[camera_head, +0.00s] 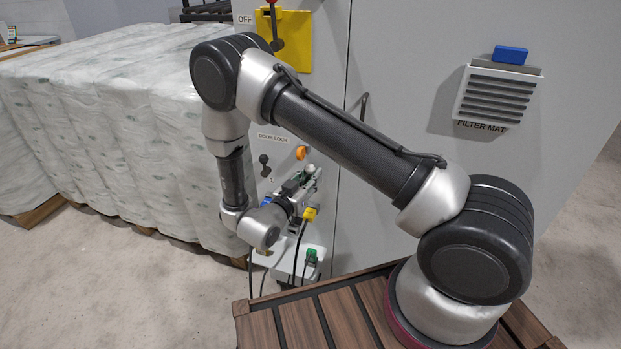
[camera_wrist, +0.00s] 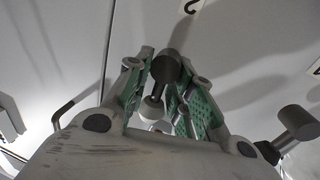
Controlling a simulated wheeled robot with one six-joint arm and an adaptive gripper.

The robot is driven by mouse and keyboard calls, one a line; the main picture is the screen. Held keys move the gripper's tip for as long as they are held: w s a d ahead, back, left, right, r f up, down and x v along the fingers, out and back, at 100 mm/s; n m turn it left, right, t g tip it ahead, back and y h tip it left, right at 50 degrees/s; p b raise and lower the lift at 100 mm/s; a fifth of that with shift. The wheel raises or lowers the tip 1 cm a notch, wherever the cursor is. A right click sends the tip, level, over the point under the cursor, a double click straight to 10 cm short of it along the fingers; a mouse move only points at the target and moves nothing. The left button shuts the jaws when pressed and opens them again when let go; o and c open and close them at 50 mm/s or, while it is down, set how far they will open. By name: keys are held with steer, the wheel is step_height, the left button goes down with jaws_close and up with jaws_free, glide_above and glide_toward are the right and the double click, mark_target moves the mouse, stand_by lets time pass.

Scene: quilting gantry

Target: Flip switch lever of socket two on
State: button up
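A label (camera_wrist: 188,6), apparently a 2, is cut off at the top edge. A second lever (camera_wrist: 297,122) is outside the right finger. In the head view my gripper (camera_head: 301,188) is at the cabinet front, right of the lever marked 1 (camera_head: 264,160); the lever at the fingers is largely hidden there.
A yellow plug (camera_head: 309,214) and a green plug (camera_head: 311,256) with cables are below my gripper. An orange knob (camera_head: 301,153) is just above. A bent door handle (camera_head: 364,105) is to the right. Wrapped white bales (camera_head: 110,130) stand left.

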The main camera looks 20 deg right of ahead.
steer(key=shift+m, duration=0.3)
jaws_close()
steer(key=o, duration=0.6)
jaws_free()
steer(key=v, duration=1.2)
steer(key=shift+s+r, duration=0.1)
